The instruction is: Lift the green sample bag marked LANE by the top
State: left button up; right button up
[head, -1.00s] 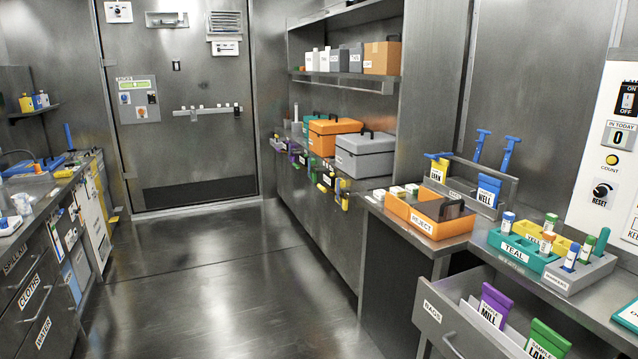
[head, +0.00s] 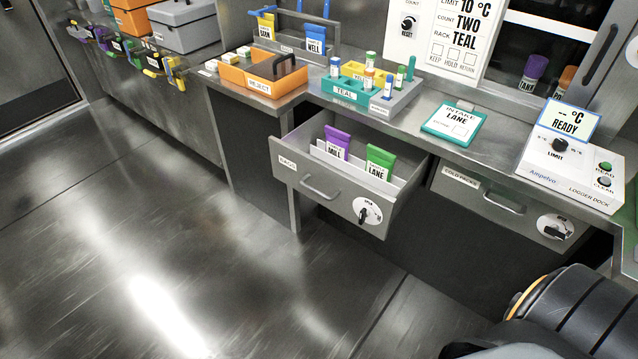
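The green sample bag marked LANE (head: 379,162) stands upright in the open drawer labelled BAGS (head: 290,176), under the counter. Its top edge stands above the drawer's front. A purple bag marked MILL (head: 336,143) stands to its left in the same drawer. The lower parts of both bags are partly hidden by white dividers. Neither of my grippers shows in the head view; only a dark part of my own body shows at the bottom right.
An INTAKE LANE card (head: 455,124) lies on the counter above the drawer. A teal rack (head: 345,88), an orange REJECT bin (head: 258,82) and a logger dock (head: 570,165) stand on the counter. A COLD PACKS drawer (head: 500,200) is shut on the right. The floor in front is clear.

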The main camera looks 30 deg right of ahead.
aim_at(380, 162)
jog(key=l+z, duration=0.1)
jog(key=z, duration=0.35)
jog(key=i+l+z, duration=0.1)
jog(key=z, duration=0.75)
jog(key=i+l+z, duration=0.1)
jog(key=z, duration=0.35)
jog(key=i+j, duration=0.1)
jog(key=j, duration=0.9)
jog(key=i+j, duration=0.15)
jog(key=j, duration=0.35)
